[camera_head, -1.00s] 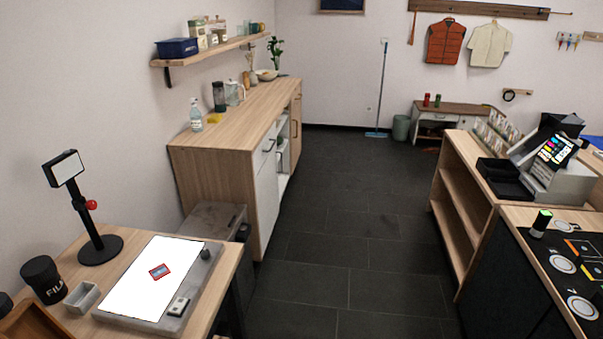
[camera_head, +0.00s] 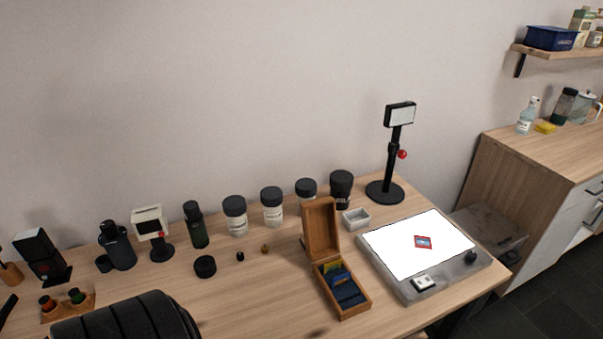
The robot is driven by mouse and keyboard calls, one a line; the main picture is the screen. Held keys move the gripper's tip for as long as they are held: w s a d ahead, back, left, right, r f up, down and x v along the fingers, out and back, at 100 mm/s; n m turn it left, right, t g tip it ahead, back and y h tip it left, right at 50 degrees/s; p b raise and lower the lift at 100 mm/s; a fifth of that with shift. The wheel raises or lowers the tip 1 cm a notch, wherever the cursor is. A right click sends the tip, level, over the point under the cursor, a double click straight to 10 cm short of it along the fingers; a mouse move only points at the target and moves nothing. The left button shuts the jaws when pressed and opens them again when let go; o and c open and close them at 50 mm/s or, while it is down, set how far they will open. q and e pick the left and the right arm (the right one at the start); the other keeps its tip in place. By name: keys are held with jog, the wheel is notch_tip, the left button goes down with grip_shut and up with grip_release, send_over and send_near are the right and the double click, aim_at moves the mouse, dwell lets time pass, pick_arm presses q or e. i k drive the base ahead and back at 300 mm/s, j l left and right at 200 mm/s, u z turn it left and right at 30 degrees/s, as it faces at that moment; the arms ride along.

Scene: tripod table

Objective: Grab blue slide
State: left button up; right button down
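A small slide with a red frame and a bluish middle (camera_head: 423,242) lies flat on the lit white panel of a light table (camera_head: 382,284). Left of it, an open wooden box (camera_head: 363,306) stands with its lid up. Several slides stand in the box. Blue or dark blue ones (camera_head: 347,290) show toward its front, with greenish and yellowish edges behind them. They are too small to tell apart well. Neither of my grippers is in view.
The wooden table (camera_head: 262,299) has bare room left of the box. Behind are a lamp on a black stand (camera_head: 384,190), a small grey tray (camera_head: 356,218) and several dark-lidded jars (camera_head: 235,215). A black ribbed shape (camera_head: 125,318), perhaps a chair back, covers the bottom left.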

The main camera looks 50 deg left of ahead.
aim_at(345, 278)
jog(key=u, duration=1.15)
jog(key=i+l+u, duration=0.1)
jog(key=l+u, duration=1.2)
jog(key=j, duration=0.1)
